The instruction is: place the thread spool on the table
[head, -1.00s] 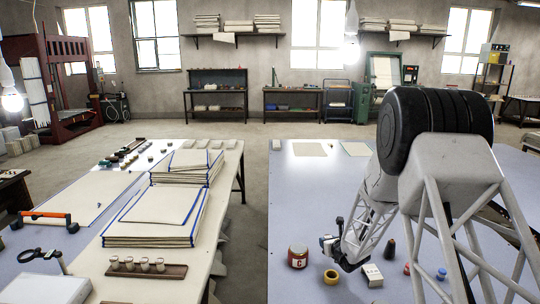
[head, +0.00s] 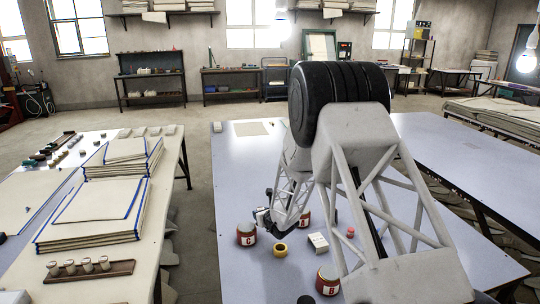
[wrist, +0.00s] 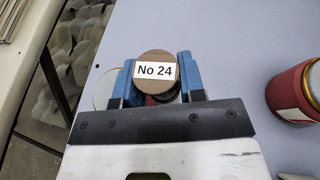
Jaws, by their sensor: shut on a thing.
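The thread spool shows in the wrist view as a round brown end with a white "No 24" label (wrist: 156,72). My gripper (wrist: 157,78) is shut on it, with one blue finger on each side. The spool's lower part is mostly hidden beneath its top. The blue-grey table (wrist: 225,45) lies below, with its left edge close to the gripper. In the head view my gripper (head: 264,217) is low at the table's left side, just behind jar C. The spool cannot be made out there.
Red jar C (head: 246,234), a yellow ring (head: 280,250), a white box (head: 318,243) and red jar B (head: 328,281) stand nearby.

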